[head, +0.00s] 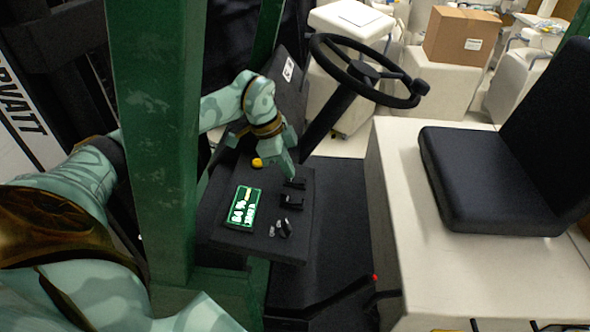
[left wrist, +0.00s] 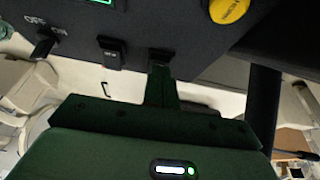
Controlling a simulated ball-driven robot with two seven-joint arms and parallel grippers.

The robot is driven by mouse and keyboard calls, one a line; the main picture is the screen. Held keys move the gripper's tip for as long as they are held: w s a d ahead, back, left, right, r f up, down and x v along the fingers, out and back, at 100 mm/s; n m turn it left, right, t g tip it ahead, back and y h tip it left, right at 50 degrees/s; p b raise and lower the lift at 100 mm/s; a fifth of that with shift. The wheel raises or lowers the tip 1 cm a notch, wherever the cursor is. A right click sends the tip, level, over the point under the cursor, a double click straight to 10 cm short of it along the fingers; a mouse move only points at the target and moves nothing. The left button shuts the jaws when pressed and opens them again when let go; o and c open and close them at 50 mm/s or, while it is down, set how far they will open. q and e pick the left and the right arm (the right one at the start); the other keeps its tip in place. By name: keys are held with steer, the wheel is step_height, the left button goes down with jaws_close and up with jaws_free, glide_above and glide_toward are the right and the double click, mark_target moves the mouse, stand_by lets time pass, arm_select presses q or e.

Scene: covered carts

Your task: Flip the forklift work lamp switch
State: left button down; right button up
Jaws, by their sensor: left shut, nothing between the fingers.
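The forklift's dark control panel (head: 262,235) carries two black rocker switches. The nearer switch (head: 292,201) also shows in the left wrist view (left wrist: 112,50), with small lettering I cannot read. The farther switch (head: 296,184) is partly behind my left gripper (head: 291,176). I cannot tell which one is the work lamp switch. My left gripper is shut and empty, pointing down at the panel. In the left wrist view its fingers (left wrist: 161,88) end at the farther switch (left wrist: 161,55); I cannot tell whether they touch. My right gripper does not show.
The panel also has a green-lit display (head: 242,207), a yellow button (head: 257,162) and a key switch (head: 286,228) marked OFF and ON. A steering wheel (head: 330,42) rises behind, a black seat (head: 485,170) stands right, and a green post (head: 160,130) stands left.

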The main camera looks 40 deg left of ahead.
arm_select(q)
steer(key=d+v, duration=0.1)
steer(key=v, duration=1.4)
steer(key=shift+w+r, duration=0.2)
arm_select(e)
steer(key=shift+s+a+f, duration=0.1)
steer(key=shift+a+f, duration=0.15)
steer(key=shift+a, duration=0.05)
arm_select(q)
steer(key=shift+a, duration=0.1)
